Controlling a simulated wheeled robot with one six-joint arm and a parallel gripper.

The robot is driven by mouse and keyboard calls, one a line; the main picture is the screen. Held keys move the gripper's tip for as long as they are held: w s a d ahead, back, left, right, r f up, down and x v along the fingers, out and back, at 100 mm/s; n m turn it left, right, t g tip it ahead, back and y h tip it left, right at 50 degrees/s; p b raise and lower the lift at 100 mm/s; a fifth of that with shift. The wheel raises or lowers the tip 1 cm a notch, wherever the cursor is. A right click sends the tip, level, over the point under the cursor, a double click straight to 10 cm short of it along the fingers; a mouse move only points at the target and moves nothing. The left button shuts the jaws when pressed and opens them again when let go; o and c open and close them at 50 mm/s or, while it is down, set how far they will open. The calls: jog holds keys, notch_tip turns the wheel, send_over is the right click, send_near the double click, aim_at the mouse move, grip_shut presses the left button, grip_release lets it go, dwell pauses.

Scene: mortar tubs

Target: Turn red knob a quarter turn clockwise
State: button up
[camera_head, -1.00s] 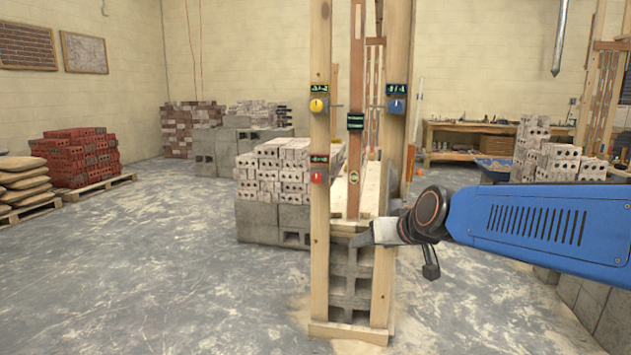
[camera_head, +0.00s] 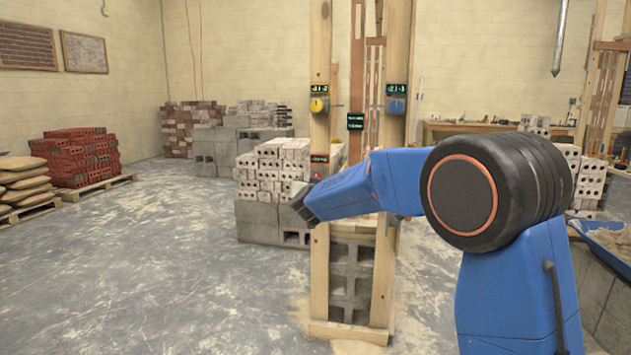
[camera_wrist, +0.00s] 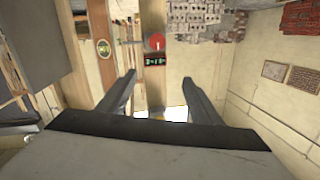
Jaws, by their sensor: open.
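The red knob (camera_head: 317,176) is on the left wooden post, under a small dark display (camera_head: 319,158). My gripper (camera_wrist: 158,77) is open and empty. Its two fingers stand apart on either side of the post's line, and the knob lies beyond their tips, not between them. In the head view only a grey part of the gripper's end shows beside the post.
A yellow knob (camera_head: 318,104) sits higher on the same post and a blue knob (camera_head: 396,106) on the right post. Concrete blocks (camera_head: 352,275) stand between the posts. A brick stack (camera_head: 268,170) is behind.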

jog(key=w+d+f+m+h, duration=0.1)
jog(key=w+f, duration=0.1)
jog(key=w, duration=0.8)
jog(key=w+f+m+h, duration=0.1)
jog(key=w+f+h, duration=0.1)
jog(key=w, duration=0.9)
jog(key=shift+w+d+f, duration=0.2)
jog(key=shift+d+f, duration=0.15)
jog(key=shift+d, duration=0.05)
jog(key=c, duration=1.1)
